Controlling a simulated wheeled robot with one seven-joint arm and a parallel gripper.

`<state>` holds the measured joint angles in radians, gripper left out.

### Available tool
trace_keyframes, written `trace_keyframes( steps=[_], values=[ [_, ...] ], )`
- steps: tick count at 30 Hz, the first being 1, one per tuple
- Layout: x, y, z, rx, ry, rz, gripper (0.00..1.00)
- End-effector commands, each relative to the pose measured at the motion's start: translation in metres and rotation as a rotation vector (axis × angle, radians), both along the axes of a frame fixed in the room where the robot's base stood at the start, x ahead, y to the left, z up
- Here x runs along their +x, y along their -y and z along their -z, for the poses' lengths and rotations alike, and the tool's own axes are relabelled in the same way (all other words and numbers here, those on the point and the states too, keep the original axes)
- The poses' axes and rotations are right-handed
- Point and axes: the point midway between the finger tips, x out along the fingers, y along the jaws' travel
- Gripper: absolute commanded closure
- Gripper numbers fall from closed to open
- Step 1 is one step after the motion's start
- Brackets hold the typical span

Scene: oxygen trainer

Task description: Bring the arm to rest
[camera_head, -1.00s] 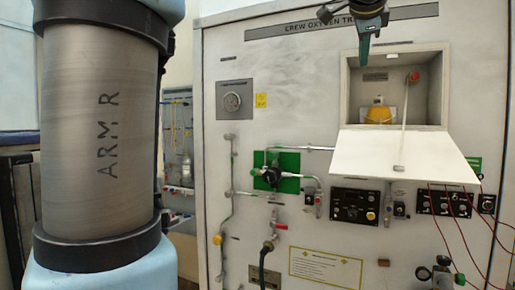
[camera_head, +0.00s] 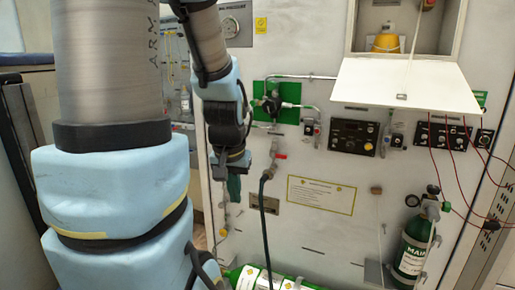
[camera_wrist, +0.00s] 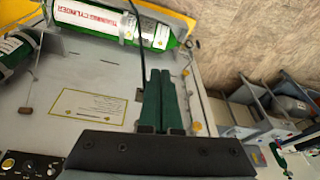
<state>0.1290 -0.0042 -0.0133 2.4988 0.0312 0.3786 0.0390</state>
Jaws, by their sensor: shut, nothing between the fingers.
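My gripper (camera_head: 234,188) hangs from my arm left of the picture's middle in the head view, pointing down in front of the trainer panel (camera_head: 330,235). Its green fingers also show in the wrist view (camera_wrist: 161,75), lying side by side, shut and empty. In the head view the fingers are close to the left pipe and the dark hose (camera_head: 264,215) in the picture; I cannot tell the gap in depth. My arm is bent, with its upper link filling the left side.
An open compartment with a lowered white flap (camera_head: 400,88) is at upper right. Red wires (camera_head: 455,165) hang at right. A green cylinder (camera_head: 412,255) stands at lower right; another (camera_wrist: 115,25) lies along the panel's foot. Bare floor (camera_wrist: 245,40) shows in the wrist view.

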Motion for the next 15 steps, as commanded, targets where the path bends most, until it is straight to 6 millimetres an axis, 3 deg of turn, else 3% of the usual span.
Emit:
trace_keyframes(
  steps=[1,3,15],
  values=[
    [-0.015,-0.011,0.012,-0.013,-0.028,-0.066,1.00],
    [-0.027,-0.017,0.032,-0.027,-0.051,-0.123,1.00],
    [-0.037,-0.013,0.116,-0.016,-0.112,-0.109,1.00]
  ],
)
